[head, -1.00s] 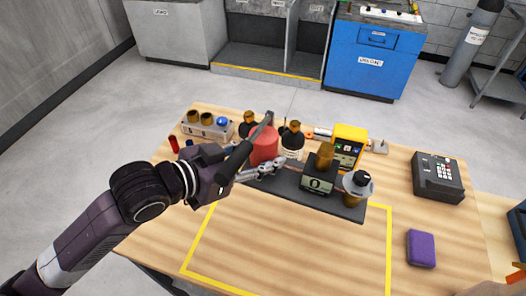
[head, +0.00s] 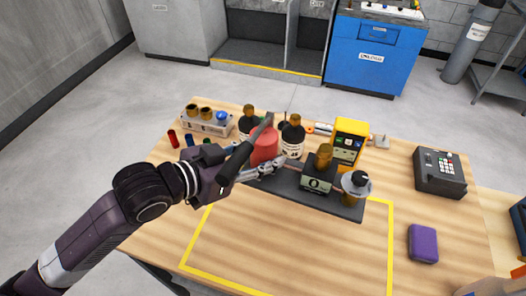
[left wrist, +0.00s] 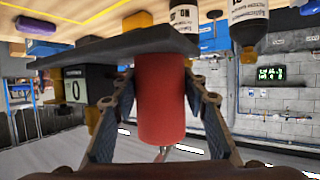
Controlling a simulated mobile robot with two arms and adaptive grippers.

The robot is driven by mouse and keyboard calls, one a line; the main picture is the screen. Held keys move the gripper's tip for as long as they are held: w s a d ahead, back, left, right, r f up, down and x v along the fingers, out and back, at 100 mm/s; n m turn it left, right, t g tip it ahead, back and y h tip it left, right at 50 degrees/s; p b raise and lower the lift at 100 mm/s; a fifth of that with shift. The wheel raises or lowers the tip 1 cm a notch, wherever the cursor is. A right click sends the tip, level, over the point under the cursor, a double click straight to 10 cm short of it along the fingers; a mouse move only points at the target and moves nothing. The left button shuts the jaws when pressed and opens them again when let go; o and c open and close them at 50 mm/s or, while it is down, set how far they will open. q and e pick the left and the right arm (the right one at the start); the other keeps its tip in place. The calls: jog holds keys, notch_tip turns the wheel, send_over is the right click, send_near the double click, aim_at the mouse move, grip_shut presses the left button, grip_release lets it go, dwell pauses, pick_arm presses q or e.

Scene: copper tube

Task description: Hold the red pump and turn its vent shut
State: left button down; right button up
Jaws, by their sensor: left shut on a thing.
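The red pump (head: 264,147) is a red cylinder on a dark base plate (head: 285,187) on the wooden table. My left gripper (head: 262,145) reaches it from the left, with a dark finger across its front and top. In the left wrist view the fingers lie on both sides of the red pump (left wrist: 160,100), shut on it. Right of it on the plate stand a black box marked 0 (head: 317,182) and a brass part with a pale disc and black knob (head: 358,181). I cannot tell which part is the vent. My right gripper is not clearly visible.
Dark bottles (head: 292,136) stand behind the pump, and a yellow meter (head: 348,142) to their right. A rack (head: 208,126) and small coloured cylinders are at back left. A keypad box (head: 438,172) and purple block (head: 423,243) lie right. The yellow-outlined front area is clear.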

pick_arm(q)
jog(key=shift+d+f+b, duration=0.1)
jog(key=shift+f+b, duration=0.75)
jog(key=shift+f, duration=0.25)
jog(key=shift+f+b, duration=3.05)
jog(key=shift+f, duration=2.95)
jog(key=shift+s+a+f, duration=0.1)
jog(key=shift+a+f, duration=0.1)
jog(key=shift+f, duration=0.25)
jog(key=shift+s+d, duration=0.1)
dwell(0.4)
